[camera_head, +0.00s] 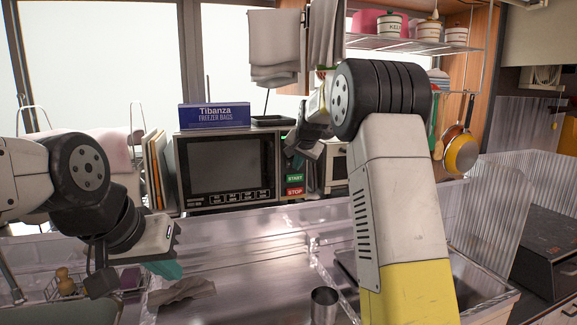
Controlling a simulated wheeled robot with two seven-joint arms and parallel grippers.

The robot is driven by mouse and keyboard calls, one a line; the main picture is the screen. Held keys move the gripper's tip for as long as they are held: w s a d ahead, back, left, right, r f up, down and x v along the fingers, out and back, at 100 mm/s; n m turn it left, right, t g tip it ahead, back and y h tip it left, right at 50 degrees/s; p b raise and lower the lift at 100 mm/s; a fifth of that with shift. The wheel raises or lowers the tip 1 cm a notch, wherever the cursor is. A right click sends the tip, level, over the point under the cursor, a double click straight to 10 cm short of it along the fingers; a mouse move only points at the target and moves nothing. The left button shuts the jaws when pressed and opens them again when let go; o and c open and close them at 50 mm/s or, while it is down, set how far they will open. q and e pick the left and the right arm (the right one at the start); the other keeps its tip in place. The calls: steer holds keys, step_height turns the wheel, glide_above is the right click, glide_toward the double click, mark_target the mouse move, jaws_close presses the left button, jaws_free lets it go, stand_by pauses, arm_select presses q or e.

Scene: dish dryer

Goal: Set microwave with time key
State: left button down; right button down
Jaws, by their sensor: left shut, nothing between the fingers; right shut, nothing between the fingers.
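The microwave (222,168) stands on the back counter, left of centre, with its dark door facing me and shut. A row of small keys (238,197) runs along the lower edge of its front. A green START key (295,178) and a red STOP key (295,191) are at its right side. My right gripper (294,160) is shut in front of the microwave's upper right side, above the START key; I cannot tell whether it touches the panel. It hides part of that side. My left gripper (177,245) is shut and empty over the left of the sink counter.
A blue freezer bag box (214,116) lies on top of the microwave. Cutting boards (156,168) stand to its left. A metal cup (323,304) stands on the steel counter (250,255), and a cloth (184,291) lies at left. Pans (459,150) hang at right.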

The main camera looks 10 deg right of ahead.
steer(key=shift+s+d, duration=0.2)
steer(key=shift+s, duration=0.8)
steer(key=shift+s, duration=0.1)
steer(key=shift+s+d, duration=0.25)
steer(key=shift+s, duration=0.95)
steer(key=shift+s+d, duration=0.2)
steer(key=shift+s, duration=0.95)
steer(key=s+r+n+g+y, duration=0.1)
steer(key=s+r+n+y, duration=0.15)
steer(key=s, duration=1.85)
steer(key=s+f+n, duration=0.2)
steer(key=s+f, duration=0.1)
steer(key=s, duration=0.6)
steer(key=s+a+f+n+g+h, duration=0.1)
steer(key=s+f+n, duration=0.1)
steer(key=s, duration=0.7)
steer(key=shift+s+f+g, duration=0.3)
steer(key=shift+f, duration=0.6)
